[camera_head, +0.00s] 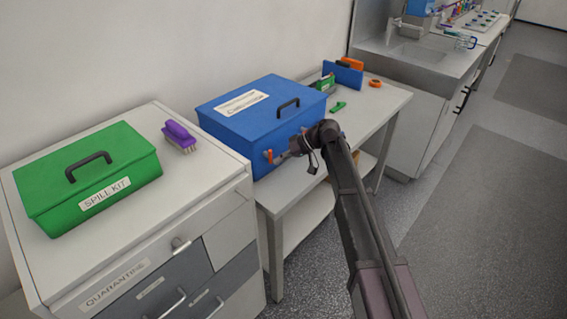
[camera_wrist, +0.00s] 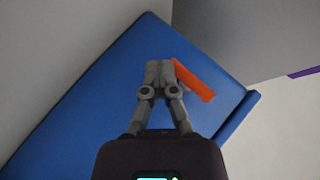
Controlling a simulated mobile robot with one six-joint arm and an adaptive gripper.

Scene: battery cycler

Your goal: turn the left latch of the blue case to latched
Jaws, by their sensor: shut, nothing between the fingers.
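The blue case (camera_head: 262,108) sits closed on the table, with a dark handle and a white label on its lid. Its orange left latch (camera_head: 268,156) shows on the front face near the left end. In the wrist view, the orange latch (camera_wrist: 194,80) lies slanted on the blue front face (camera_wrist: 110,85), just right of the fingertips. My gripper (camera_head: 281,157) is at the front of the case, right beside the latch; in the wrist view its fingertips (camera_wrist: 160,70) are together and empty. I cannot tell whether they touch the latch. The right latch is hidden behind my arm.
A white cabinet (camera_head: 200,195) stands left of the table, holding a green spill kit (camera_head: 88,172) and a purple brush (camera_head: 179,136). Right of the case, the table (camera_head: 385,97) bears a green item (camera_head: 338,106) and an orange roll (camera_head: 375,83). Open floor lies to the right.

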